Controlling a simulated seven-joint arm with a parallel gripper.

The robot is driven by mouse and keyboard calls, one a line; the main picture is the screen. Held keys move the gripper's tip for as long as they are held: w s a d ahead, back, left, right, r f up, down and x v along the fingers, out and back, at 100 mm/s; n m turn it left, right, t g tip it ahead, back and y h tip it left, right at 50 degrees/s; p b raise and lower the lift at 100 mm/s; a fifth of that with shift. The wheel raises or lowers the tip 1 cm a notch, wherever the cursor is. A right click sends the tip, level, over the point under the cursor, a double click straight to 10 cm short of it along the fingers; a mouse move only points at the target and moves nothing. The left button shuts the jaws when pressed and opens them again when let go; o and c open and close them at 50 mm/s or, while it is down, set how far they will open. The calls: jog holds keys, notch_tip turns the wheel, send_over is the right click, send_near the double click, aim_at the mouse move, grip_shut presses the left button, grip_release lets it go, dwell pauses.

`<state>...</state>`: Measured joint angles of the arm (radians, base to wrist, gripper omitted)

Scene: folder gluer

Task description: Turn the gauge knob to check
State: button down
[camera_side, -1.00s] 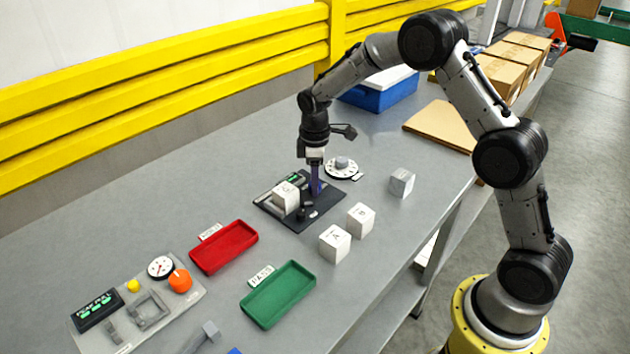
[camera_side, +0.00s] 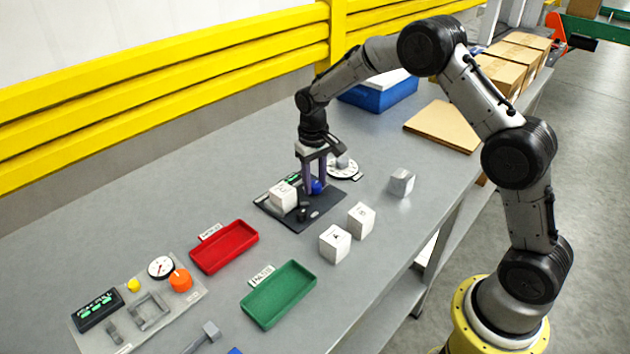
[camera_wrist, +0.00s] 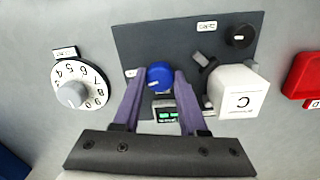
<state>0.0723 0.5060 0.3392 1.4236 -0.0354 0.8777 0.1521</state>
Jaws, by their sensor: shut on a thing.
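My gripper (camera_side: 315,188) points down over the dark fixture plate (camera_side: 268,208). Its two purple fingers stand on either side of a round blue knob (camera_side: 317,187) and are shut on it. In the wrist view the blue knob (camera_wrist: 160,75) sits between the fingertips, with a white mark on its face. A small display with green characters (camera_wrist: 167,114) lies behind the fingers, partly hidden. A white box marked C (camera_wrist: 238,100) stands on the plate beside the right finger, against a dark clamp-like part (camera_wrist: 204,68). A black knob (camera_wrist: 240,36) is at the plate's corner.
A white numbered dial (camera_wrist: 92,98) with a grey knob lies close beside the plate. White boxes (camera_side: 335,244), a red tray (camera_side: 225,250), a green tray (camera_side: 280,297) and a grey panel with an orange knob (camera_side: 180,280) stand nearby.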

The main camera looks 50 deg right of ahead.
aim_at(313, 184)
jog(key=shift+w+r+m, duration=0.1)
jog(key=shift+m, duration=1.4)
jog(key=shift+c, duration=2.2)
grip_release()
notch_tip(313, 184, up, 14)
jog(key=shift+a, duration=0.15)
